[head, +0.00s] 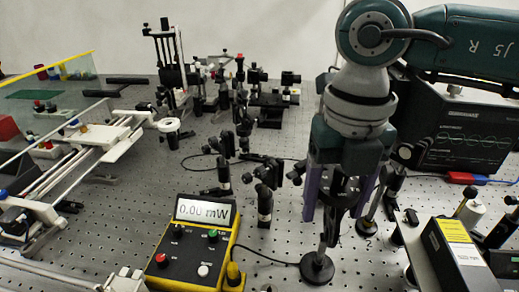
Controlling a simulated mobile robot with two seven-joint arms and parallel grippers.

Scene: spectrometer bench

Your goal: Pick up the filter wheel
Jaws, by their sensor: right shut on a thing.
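My right gripper (338,205) reaches down from the upper right with its two purple-sided fingers pointing at the bench. It is shut on a dark part, which I take to be the filter wheel (342,189); the fingers and wrist hide most of it. A thin post (322,240) shows below the fingers, with a round black base (317,268) under it. The base looks on or very close to the bench; I cannot tell which. My left gripper is not in view.
A yellow power meter (205,240) reading 0.00 mW stands left of the gripper, with several dark optic mounts (265,195) between. An oscilloscope (465,140) is behind right, and a yellow-labelled box (455,255) front right. A white rail assembly (60,165) fills the left.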

